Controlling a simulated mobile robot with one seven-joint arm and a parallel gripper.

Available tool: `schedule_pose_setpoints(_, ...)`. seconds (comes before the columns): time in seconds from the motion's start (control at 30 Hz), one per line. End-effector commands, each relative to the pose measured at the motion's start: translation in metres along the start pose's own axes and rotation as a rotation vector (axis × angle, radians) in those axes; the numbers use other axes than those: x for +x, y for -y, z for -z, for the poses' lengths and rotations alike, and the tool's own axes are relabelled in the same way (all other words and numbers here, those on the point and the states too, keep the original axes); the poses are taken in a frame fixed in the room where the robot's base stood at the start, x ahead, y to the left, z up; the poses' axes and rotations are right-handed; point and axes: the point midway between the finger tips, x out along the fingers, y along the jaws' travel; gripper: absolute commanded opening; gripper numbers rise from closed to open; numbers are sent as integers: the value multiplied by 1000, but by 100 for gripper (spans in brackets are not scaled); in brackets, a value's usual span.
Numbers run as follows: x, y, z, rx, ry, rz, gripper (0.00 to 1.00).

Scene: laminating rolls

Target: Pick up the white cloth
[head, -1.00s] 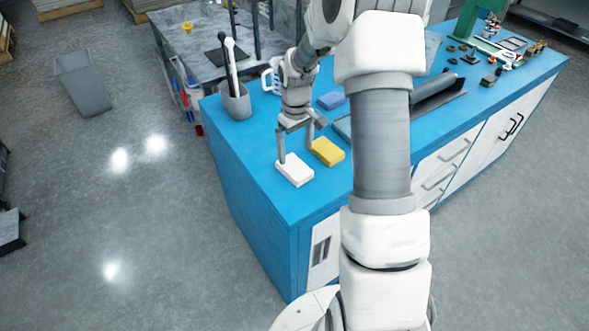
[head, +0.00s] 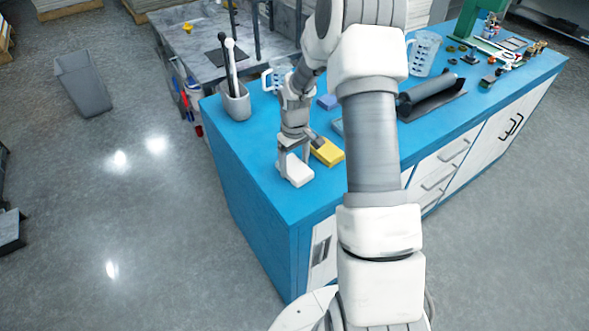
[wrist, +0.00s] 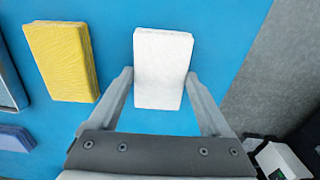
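The white cloth (head: 296,173) is a folded block lying flat on the blue worktop near its front left corner. My gripper (head: 295,165) is low over it in the head view, pointing down. In the wrist view the white cloth (wrist: 162,68) lies ahead and between the two fingers of my gripper (wrist: 160,82). Whether the fingertips touch the worktop is unclear.
A yellow cloth (head: 327,152) lies close beside the white one. A grey holder (head: 236,103) with upright tools stands at the left edge. A black roller (head: 432,90) and a clear jug (head: 423,53) stand farther right.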

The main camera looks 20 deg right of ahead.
Motion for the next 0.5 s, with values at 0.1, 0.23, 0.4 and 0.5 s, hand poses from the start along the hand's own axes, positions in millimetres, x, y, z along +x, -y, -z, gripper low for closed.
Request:
schedule_pose_setpoints(0.1,0,0,0,0,0,0,41)
schedule_pose_setpoints(0.23,0,0,0,0,0,0,27)
schedule_pose_setpoints(0.4,-1,0,0,0,-1,0,27)
schedule_pose_setpoints(0.5,-4,0,0,0,-1,-1,27)
